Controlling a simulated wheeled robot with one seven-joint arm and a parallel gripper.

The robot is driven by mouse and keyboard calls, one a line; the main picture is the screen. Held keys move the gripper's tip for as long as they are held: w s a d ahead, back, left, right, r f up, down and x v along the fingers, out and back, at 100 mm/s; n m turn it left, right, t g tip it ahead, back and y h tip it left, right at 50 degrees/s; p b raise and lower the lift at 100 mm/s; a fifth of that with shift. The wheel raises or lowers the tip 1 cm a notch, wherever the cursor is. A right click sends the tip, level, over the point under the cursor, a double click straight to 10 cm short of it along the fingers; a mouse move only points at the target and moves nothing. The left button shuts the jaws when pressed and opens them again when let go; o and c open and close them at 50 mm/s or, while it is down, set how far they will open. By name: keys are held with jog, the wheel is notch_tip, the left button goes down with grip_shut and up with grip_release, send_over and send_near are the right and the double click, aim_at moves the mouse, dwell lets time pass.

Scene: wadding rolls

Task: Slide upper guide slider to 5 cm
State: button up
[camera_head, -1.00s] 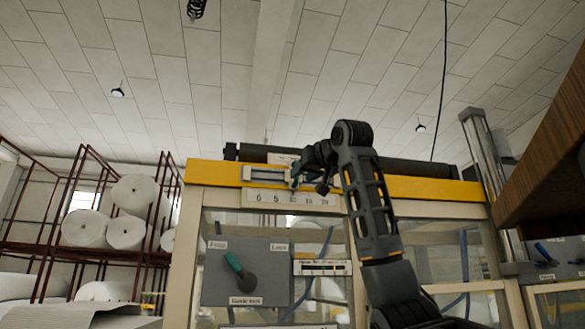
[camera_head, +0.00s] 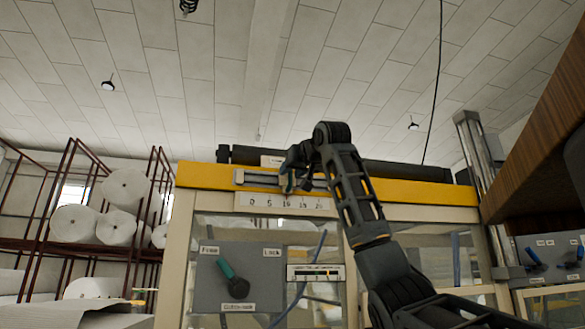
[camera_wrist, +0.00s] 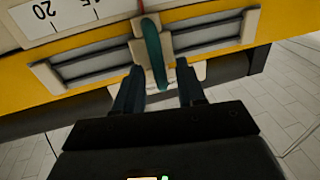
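The upper guide slider (camera_wrist: 152,50) is a pale block with a teal upright handle on a grey rail (camera_head: 258,178) in the yellow beam. In the head view the slider (camera_head: 287,183) stands near the 10 mark of the white scale (camera_head: 268,201), which is numbered from 0 at left to 20 at right. In the wrist view the scale appears upside down. My gripper (camera_wrist: 160,85) is open, with one finger on each side of the teal handle. A gap shows between handle and fingers; contact cannot be told.
Below the beam, a grey guide lock panel (camera_head: 210,290) has a teal lever (camera_head: 228,270) tilted toward "Free". A dark roller (camera_head: 400,170) lies behind the beam. A brown wooden panel (camera_head: 540,150) juts in at right. White rolls (camera_head: 120,187) sit on a rack at left.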

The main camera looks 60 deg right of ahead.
jog(key=shift+c, duration=0.5)
grip_shut()
